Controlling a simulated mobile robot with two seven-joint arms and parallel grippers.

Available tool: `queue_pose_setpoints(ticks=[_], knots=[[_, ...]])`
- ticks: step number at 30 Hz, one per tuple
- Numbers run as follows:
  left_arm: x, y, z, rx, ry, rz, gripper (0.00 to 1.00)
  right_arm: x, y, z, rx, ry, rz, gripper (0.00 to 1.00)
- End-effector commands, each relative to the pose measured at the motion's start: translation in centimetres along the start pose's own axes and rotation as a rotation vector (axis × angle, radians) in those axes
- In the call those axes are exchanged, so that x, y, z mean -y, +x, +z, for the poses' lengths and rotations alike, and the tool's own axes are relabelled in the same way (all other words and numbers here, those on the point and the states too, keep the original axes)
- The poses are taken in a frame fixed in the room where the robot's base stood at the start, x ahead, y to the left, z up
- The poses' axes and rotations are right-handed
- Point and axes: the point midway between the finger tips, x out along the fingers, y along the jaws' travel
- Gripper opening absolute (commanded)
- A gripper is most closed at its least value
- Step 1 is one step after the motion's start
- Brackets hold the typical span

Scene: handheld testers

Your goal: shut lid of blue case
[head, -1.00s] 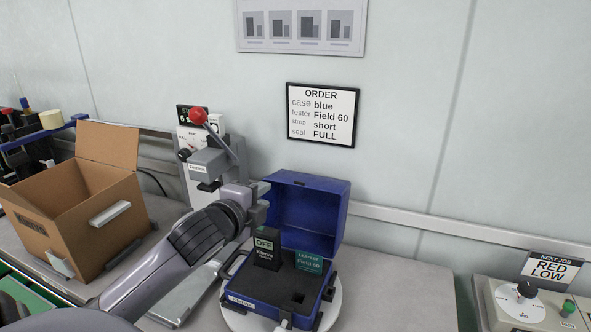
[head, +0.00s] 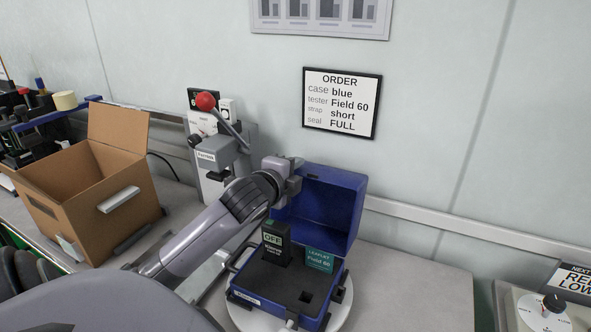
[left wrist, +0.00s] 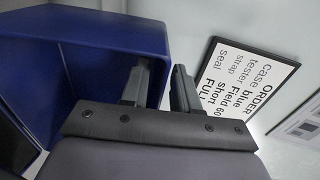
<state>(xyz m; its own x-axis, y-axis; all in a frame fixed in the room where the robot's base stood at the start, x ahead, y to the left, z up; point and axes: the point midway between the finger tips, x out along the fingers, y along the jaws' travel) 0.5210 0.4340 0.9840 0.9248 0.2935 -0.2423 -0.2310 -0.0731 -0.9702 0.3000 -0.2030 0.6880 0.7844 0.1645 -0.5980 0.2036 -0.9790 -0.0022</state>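The blue case (head: 262,307) stands open at the bench front, its lid (head: 336,212) raised and leaning back. A dark tester marked OFF (head: 275,243) stands in the case beside a green leaflet marked Field 60 (head: 319,261). My left gripper (head: 295,166) is at the lid's upper left corner. In the left wrist view its two fingers (left wrist: 164,88) are apart, with the edge of the blue lid (left wrist: 95,42) seeming to run between them. Whether they touch it I cannot tell. My right gripper is not in view.
The case sits on a round white plate (head: 346,307). A press with a red-knobbed lever (head: 206,102) stands behind my left arm. An open cardboard box (head: 60,205) is at left. A control panel (head: 530,318) is at right. The order sign (head: 341,103) hangs on the wall.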

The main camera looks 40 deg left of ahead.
Motion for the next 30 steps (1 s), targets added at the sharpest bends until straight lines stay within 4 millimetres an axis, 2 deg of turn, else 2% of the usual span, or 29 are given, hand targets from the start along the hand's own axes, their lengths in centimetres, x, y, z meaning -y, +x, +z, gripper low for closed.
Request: queue_pose_setpoints(ticks=[4, 13, 15, 16, 30], knots=[[0.00, 0.71, -0.02, 0.000, -0.001, 0.000, 0.30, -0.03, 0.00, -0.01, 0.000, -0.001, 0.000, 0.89], [0.00, 0.83, -0.01, 0.000, 0.000, 0.000, 0.30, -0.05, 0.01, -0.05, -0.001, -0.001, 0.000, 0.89], [0.00, 0.83, -0.01, 0.000, 0.000, 0.000, 0.07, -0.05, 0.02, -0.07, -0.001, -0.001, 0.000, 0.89], [0.00, 0.82, -0.01, 0.000, 0.000, 0.000, 0.00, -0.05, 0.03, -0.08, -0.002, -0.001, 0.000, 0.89], [-0.03, 0.81, 0.00, 0.000, 0.000, 0.001, 0.00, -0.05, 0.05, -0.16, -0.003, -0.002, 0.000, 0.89]])
